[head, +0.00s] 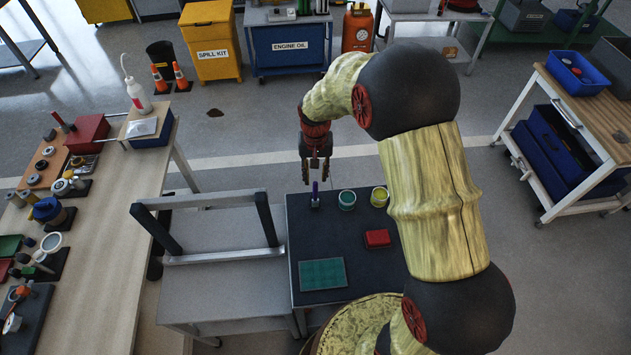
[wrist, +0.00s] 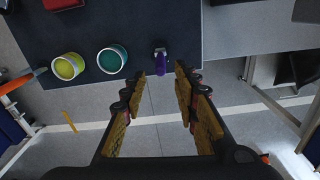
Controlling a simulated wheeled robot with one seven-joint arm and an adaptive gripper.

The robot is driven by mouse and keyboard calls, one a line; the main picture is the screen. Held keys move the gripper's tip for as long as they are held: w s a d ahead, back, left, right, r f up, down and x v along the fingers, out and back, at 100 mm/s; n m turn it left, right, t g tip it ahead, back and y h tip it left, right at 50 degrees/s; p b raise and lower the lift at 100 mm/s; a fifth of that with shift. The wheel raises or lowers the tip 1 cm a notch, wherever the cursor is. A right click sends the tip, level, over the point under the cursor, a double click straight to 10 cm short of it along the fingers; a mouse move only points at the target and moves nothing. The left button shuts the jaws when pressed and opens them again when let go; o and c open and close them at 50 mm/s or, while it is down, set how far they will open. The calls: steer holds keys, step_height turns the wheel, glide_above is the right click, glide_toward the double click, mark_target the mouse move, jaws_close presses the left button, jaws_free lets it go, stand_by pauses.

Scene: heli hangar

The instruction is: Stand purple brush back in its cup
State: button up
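The purple brush (head: 315,190) is at the far edge of the dark tabletop (head: 300,240), with a grey part at its lower end. It looks roughly upright, but I cannot tell what supports it. In the wrist view the brush (wrist: 161,60) lies just beyond and between my fingertips. My gripper (head: 316,174) is open and empty above the brush; its two fingers (wrist: 160,72) are spread apart in the wrist view. A teal cup (head: 347,200) and a yellow cup (head: 379,196) stand to the brush's right in the head view. I cannot tell which cup is the brush's.
A red block (head: 377,238) and a green mat (head: 322,274) lie on the same tabletop. A grey bench with a raised dark frame (head: 270,220) adjoins on the left. A cluttered workbench (head: 110,230) is further left.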

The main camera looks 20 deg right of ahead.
steer(key=shift+r, duration=0.85)
steer(key=s+r+n+t, duration=0.1)
steer(key=s+r, duration=0.3)
steer(key=r, duration=0.5)
steer(key=s+r+t, duration=0.1)
steer(key=s+r, duration=0.4)
steer(key=r, duration=0.4)
steer(key=s+r+n+t, duration=0.1)
steer(key=s+r, duration=0.3)
steer(key=s, duration=0.5)
steer(key=s+r+n+t, duration=0.1)
steer(key=s+r, duration=0.3)
steer(key=s, duration=0.5)
steer(key=shift+r+t, duration=0.3)
steer(key=shift+t, duration=0.4)
steer(key=shift+s, duration=0.1)
step_height(320, 180, down, 4)
steer(key=b, duration=0.3)
steer(key=shift+r, duration=0.15)
